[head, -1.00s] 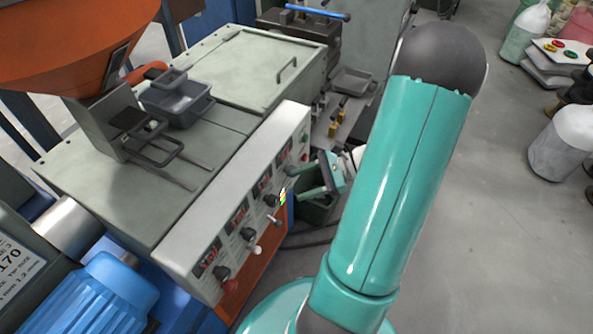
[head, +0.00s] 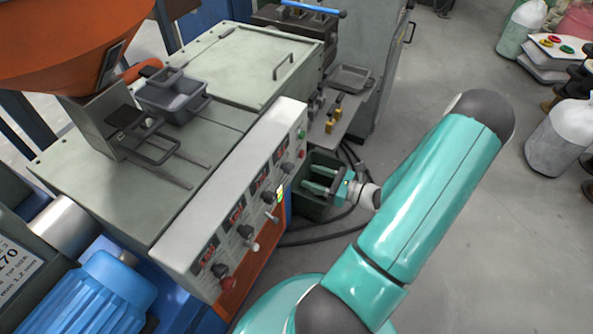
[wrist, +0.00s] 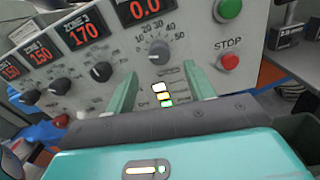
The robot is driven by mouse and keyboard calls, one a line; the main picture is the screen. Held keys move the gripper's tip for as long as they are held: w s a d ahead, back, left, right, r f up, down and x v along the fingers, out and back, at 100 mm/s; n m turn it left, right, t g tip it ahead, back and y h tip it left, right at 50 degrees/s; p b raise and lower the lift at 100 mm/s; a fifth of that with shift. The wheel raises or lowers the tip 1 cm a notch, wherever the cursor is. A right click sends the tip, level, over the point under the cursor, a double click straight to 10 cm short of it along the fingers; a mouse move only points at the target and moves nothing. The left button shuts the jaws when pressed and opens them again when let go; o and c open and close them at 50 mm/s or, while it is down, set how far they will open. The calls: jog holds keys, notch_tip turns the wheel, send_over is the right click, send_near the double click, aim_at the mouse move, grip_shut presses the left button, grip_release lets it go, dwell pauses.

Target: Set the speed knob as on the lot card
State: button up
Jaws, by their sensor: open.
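The speed knob (wrist: 159,49) is dark and round, on the grey control panel (wrist: 195,30) under a red display (wrist: 140,10) reading 0.0.
A green button (wrist: 229,8) and red STOP button (wrist: 228,62) sit right of the speed knob. Zone knobs, including one (wrist: 102,72), are to its left. A dark green bin (head: 318,208) stands below my gripper. Open floor lies to the right.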

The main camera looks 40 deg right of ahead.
aim_at(293, 169)
jog(key=x, duration=0.6)
jog(key=shift+w, duration=0.1)
jog(key=c, duration=1)
jog(key=shift+m, duration=0.3)
jog(key=m, duration=1.7)
jog(key=shift+m+t+h, duration=0.3)
